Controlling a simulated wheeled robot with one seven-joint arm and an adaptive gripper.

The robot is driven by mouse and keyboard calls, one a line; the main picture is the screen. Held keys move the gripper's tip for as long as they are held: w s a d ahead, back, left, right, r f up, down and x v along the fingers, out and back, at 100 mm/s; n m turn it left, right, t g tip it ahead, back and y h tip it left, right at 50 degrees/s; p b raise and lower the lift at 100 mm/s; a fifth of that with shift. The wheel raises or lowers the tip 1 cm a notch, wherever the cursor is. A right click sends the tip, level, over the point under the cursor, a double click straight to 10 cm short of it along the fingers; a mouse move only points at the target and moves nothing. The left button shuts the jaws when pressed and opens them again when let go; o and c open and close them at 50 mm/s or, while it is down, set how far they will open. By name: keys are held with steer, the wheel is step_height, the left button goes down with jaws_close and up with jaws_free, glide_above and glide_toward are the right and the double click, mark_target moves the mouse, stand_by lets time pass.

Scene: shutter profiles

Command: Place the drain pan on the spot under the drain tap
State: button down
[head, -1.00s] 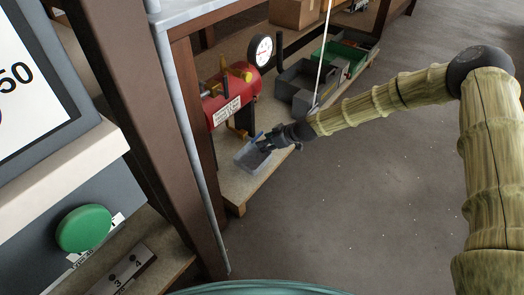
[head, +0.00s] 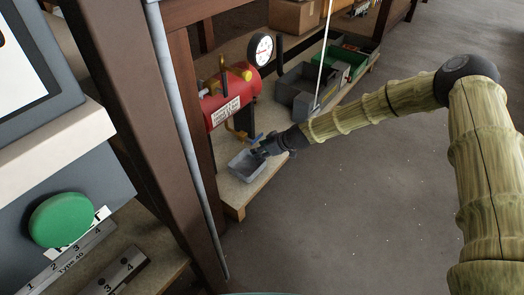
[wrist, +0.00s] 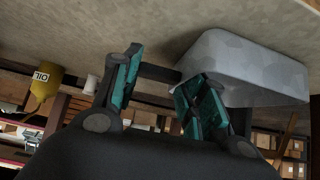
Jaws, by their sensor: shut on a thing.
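The drain pan (head: 246,166), a small grey open tray, is at the near end of the wooden shelf, below the red tank's drain tap (head: 255,138) with its blue lever. My gripper (head: 262,152) is at the pan's right far side. In the wrist view the pan (wrist: 245,70) lies to the right of my gripper (wrist: 163,85). A dark bar, seemingly the pan's handle (wrist: 157,72), sits between the fingers, which are shut on it. I cannot tell whether the pan touches the shelf. The spot under the tap is not visible.
The red tank (head: 231,98) with a gauge (head: 261,49) stands behind the pan on the shelf (head: 236,200). Grey bins (head: 300,92) and a green bin (head: 342,62) stand farther back. A brown post (head: 192,120) is at left. Open floor lies at right.

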steer(key=shift+f, duration=0.1)
steer(key=c, duration=0.8)
jaws_free()
